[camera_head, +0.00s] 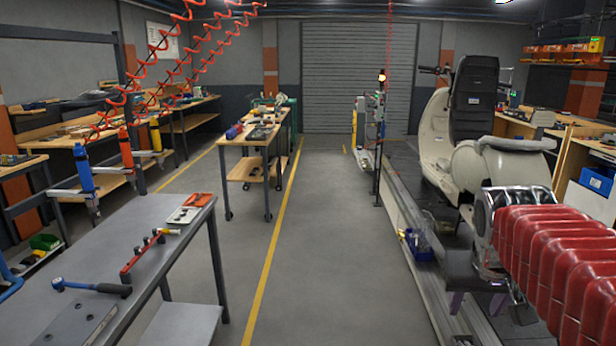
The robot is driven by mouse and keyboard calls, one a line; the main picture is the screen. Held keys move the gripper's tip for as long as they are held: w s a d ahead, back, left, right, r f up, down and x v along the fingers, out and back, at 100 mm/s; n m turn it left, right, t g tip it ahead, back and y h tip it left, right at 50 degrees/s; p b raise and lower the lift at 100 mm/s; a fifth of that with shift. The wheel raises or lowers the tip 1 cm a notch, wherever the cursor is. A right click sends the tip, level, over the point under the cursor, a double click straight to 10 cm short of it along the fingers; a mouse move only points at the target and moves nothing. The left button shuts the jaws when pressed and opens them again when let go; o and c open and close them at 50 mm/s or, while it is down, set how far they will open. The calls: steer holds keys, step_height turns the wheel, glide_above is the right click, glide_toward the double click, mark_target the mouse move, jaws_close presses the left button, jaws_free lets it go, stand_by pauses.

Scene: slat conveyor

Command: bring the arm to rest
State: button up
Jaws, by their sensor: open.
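My arm shows at the right, with a red ribbed cover and a silver joint at its end. Below the joint is my gripper (477,303), a dark body with two short fingers pointing down. The fingers stand apart and nothing shows between them. The gripper is over the slat conveyor (425,285), in front of a cream scooter (436,130) with a black seat back. My arm hides part of the scooter's near end. Whether the gripper touches anything below cannot be told.
A grey workbench (165,214) with a hammer (92,287) and a red rail tool (140,258) stands at the left. A wooden-topped cart (262,133) is beyond it. The floor aisle (315,240) is clear. Red coiled hoses (150,75) hang above.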

steer(key=s+a+f+n+y, duration=0.1)
steer(key=s+a+f, duration=0.2)
steer(key=s+a, duration=0.2)
steer(key=s+a+f+n+t+y, duration=0.1)
steer(key=s+a+f, duration=0.3)
steer(key=a, duration=0.6)
steer(key=shift+s+a+f+n+y, duration=0.2)
steer(key=shift+s+a+n+y, duration=0.3)
steer(key=shift+s, duration=0.65)
steer(key=shift+d, duration=0.1)
